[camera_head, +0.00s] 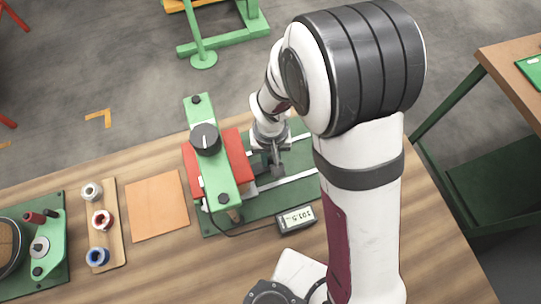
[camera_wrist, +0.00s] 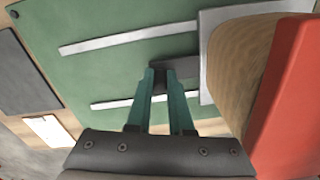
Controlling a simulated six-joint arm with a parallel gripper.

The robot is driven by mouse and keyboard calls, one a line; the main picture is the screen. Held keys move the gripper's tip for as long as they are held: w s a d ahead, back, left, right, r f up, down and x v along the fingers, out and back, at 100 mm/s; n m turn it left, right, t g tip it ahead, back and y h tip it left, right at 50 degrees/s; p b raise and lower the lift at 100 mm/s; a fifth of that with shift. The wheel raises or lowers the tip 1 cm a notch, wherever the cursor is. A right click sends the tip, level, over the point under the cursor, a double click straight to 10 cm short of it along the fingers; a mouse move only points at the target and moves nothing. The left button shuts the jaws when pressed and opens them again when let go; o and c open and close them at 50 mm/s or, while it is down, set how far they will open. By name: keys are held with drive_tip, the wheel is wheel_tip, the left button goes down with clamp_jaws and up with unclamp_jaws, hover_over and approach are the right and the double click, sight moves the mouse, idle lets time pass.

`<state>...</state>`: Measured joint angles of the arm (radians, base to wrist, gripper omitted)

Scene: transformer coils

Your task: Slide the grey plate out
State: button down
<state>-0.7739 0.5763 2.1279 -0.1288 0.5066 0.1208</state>
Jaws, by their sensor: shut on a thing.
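My gripper (camera_wrist: 165,80) reaches over the green base and is shut on the dark grey tab (camera_wrist: 188,68) of the grey plate (camera_wrist: 206,92). The plate's light grey edge shows in the wrist view beside a round wooden coil body (camera_wrist: 238,65) and a red block (camera_wrist: 287,100). Most of the plate is hidden by them. In the head view my gripper (camera_head: 277,164) is just right of the green clamp bar (camera_head: 213,165) with its black knob (camera_head: 205,138). The bar lies across the red block (camera_head: 238,155).
Two pale rails (camera_wrist: 130,40) run along the green base (camera_wrist: 100,75). A small digital display (camera_head: 296,219) stands at the base's front edge. An orange square mat (camera_head: 157,207) and a board with several spools (camera_head: 102,220) lie to the left.

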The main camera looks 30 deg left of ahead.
drive_tip(key=shift+w+d, duration=0.1)
drive_tip(key=w+d, duration=1.2)
drive_tip(key=shift+a, duration=0.1)
idle(0.3)
drive_tip(key=c, duration=0.8)
unclamp_jaws()
drive_tip(key=shift+s, duration=0.1)
wheel_tip(320, 180, up, 16)
drive_tip(key=shift+f, duration=0.1)
